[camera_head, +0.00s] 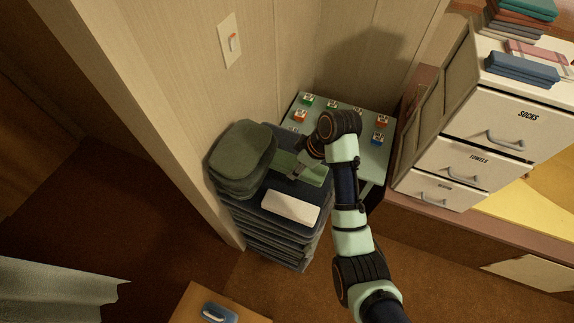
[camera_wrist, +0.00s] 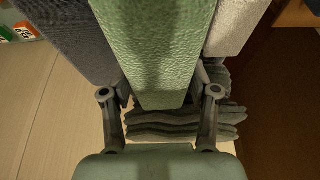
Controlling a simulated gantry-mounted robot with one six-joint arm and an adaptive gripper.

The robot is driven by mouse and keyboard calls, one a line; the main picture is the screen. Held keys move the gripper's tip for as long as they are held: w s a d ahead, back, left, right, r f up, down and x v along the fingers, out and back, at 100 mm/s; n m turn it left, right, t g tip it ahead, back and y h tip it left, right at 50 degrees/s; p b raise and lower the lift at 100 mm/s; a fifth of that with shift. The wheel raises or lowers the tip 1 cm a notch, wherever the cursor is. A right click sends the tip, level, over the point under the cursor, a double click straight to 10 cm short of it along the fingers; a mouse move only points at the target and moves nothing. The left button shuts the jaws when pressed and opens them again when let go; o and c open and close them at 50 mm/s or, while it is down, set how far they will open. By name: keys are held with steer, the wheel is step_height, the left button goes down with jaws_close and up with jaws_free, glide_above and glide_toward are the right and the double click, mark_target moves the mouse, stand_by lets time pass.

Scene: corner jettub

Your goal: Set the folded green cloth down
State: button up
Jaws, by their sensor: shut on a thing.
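The folded green cloth (camera_head: 313,176) is a light green strip over the top of a tall dark stack of folded cloth (camera_head: 257,201). My gripper (camera_head: 293,174) reaches down onto it from the right and is shut on it. In the wrist view the green cloth (camera_wrist: 152,50) runs between the two fingers (camera_wrist: 160,100). I cannot tell whether it rests on the stack or hangs just above it. My gripper and wrist hide part of it in the head view.
An olive pile (camera_head: 240,155) sits left of the green cloth, and a white folded cloth (camera_head: 291,207) lies in front. Behind is a pale table (camera_head: 352,115) with several small coloured items. A wall stands at the left; a drawer unit (camera_head: 505,120) stands right.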

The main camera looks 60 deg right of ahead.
mark_target(297, 182)
steer(key=shift+d+r+n, duration=0.15)
steer(key=shift+d+n, duration=0.05)
steer(key=shift+n, duration=0.1)
steer(key=shift+f+p, duration=0.35)
steer(key=shift+f, duration=3.65)
steer(key=shift+f, duration=0.2)
steer(key=o, duration=1.2)
steer(key=p+v, duration=0.1)
steer(key=v, duration=1.1)
steer(key=shift+d+r, duration=0.2)
steer(key=shift+r, duration=0.05)
